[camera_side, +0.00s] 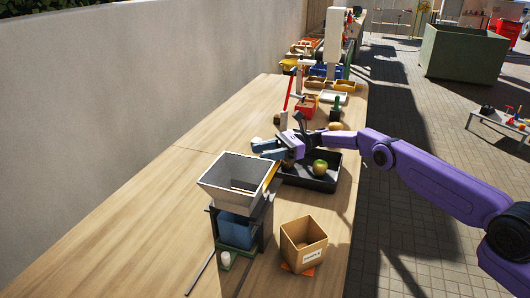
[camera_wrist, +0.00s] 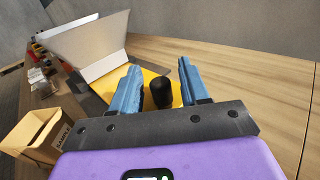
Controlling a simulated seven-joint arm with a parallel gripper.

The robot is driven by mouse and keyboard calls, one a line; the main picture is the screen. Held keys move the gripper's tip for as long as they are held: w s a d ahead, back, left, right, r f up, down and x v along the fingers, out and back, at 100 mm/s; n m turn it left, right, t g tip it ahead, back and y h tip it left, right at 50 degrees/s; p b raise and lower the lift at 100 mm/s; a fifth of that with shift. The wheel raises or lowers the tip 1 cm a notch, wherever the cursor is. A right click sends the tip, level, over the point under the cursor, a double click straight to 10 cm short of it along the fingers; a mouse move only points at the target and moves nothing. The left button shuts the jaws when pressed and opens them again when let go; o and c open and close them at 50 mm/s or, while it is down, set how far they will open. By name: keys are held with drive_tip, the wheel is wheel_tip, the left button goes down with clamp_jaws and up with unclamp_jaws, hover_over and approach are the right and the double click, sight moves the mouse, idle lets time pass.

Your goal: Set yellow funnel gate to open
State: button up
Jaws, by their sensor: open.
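The funnel is a pale grey hopper (camera_side: 222,183) on a dark stand on the wooden table; its sloped wall also shows in the wrist view (camera_wrist: 88,42). The yellow gate (camera_wrist: 150,82) is a flat plate beside the funnel, with an upright black knob (camera_wrist: 161,93) on it. In the side view only a narrow yellow strip (camera_side: 272,175) shows at the funnel's right. My gripper (camera_wrist: 159,66) has blue fingers, spread open, with the black knob between them and gaps visible on both sides. My gripper (camera_side: 262,148) is behind the funnel in the side view.
A cardboard sample box (camera_side: 303,240) stands right of the funnel stand. A black tray (camera_side: 322,183) with a round greenish item lies under my wrist. A thin rod (camera_side: 200,274) lies at the front. The table's left side is clear.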

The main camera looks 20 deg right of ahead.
drive_tip(key=d, duration=0.7)
drive_tip(key=shift+d, duration=0.2)
drive_tip(key=shift+r, duration=0.1)
